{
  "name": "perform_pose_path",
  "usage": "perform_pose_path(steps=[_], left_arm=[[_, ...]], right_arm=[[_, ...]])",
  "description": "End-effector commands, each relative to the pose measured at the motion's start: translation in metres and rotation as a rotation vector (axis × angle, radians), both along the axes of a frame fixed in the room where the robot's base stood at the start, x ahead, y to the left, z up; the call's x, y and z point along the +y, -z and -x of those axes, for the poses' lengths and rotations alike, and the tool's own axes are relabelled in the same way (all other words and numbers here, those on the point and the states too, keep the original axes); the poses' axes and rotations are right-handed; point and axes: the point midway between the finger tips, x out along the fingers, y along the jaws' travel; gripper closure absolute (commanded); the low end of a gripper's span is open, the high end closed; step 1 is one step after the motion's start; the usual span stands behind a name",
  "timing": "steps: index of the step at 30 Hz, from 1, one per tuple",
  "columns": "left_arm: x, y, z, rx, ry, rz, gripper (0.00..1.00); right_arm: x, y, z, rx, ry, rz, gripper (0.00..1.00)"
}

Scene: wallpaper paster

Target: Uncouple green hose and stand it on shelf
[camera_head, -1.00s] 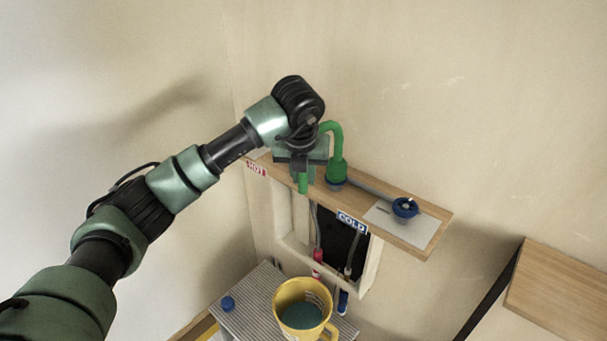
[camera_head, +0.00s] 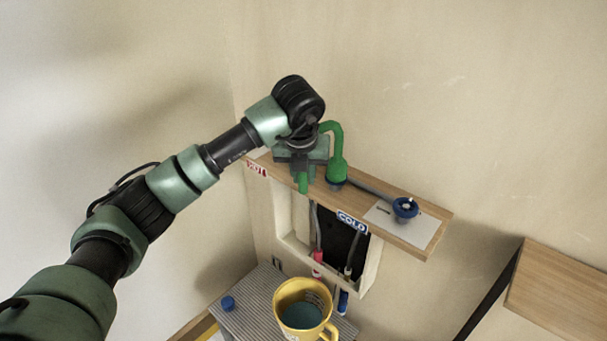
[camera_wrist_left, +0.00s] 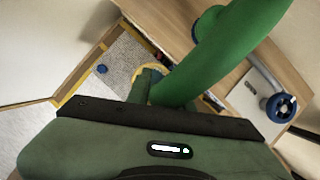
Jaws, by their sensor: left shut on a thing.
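The green hose (camera_head: 335,150) is a curved tube at the shelf (camera_head: 385,195). One thick end stands at a blue collar (camera_head: 337,184) on the shelf; whether it is seated in it I cannot tell. The other end (camera_head: 303,184) hangs below my left gripper (camera_head: 303,168), near the shelf's front edge. My left gripper is shut on the hose. My right gripper is not in view.
A blue valve (camera_head: 405,208) sits on a white plate at the shelf's right end. HOT (camera_head: 256,168) and COLD (camera_head: 352,222) labels mark the front edge. Below are a wall opening with thin hoses, a yellow mug (camera_head: 290,292) and a blue cap (camera_head: 228,303) on a ribbed surface.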

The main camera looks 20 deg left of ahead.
Motion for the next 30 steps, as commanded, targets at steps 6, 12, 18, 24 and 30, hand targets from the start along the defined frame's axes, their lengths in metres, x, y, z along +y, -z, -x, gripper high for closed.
perform_pose_path(steps=[6,12,18,24,30], left_arm=[[-0.001,-0.002,-0.001,-0.005,0.002,0.003,1.0],[-0.001,-0.002,-0.001,-0.005,0.002,0.003,1.0],[-0.001,-0.008,-0.001,-0.006,0.002,0.002,1.0],[-0.001,-0.018,-0.002,-0.009,0.001,0.004,1.0],[-0.001,-0.026,-0.002,-0.009,0.001,0.004,1.0]], right_arm=[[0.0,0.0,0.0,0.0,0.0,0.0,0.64],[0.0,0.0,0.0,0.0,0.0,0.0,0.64],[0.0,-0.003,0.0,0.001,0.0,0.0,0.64],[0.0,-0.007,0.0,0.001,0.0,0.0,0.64],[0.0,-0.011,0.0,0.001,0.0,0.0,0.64]])
